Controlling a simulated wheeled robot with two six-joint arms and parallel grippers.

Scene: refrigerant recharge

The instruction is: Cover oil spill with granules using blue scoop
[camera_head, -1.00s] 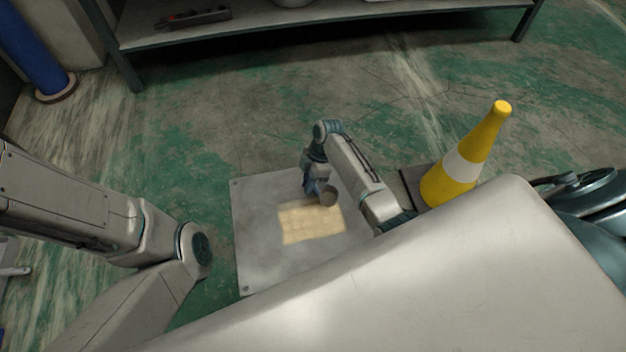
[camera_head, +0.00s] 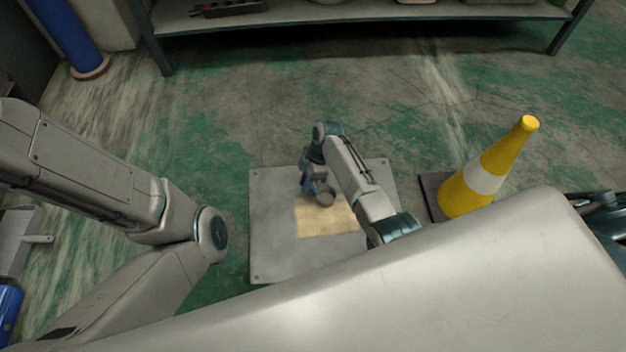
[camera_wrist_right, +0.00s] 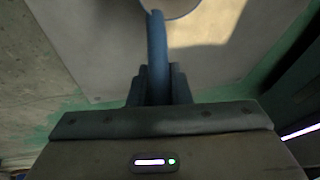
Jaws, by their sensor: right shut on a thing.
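My right gripper (camera_head: 309,184) is over a grey metal plate on the floor. It is shut on the handle of the blue scoop (camera_head: 325,198), which also shows in the right wrist view (camera_wrist_right: 157,45). The scoop's bowl is at the upper left edge of a tan granule patch (camera_head: 322,221) on the plate (camera_head: 273,245). I cannot tell what is in the bowl. The granules form a rough rectangle; no dark oil shows around them. Part of the patch is hidden behind my right arm. My left arm comes in from the left, but its gripper is out of view.
A yellow cone (camera_head: 485,175) with a white band stands right of the plate on a dark base. A shelf (camera_head: 360,14) spans the back. A blue post (camera_head: 68,35) is at the back left. A dustpan-like grey item (camera_head: 18,238) lies at the left edge. Green-grey floor is clear between plate and shelf.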

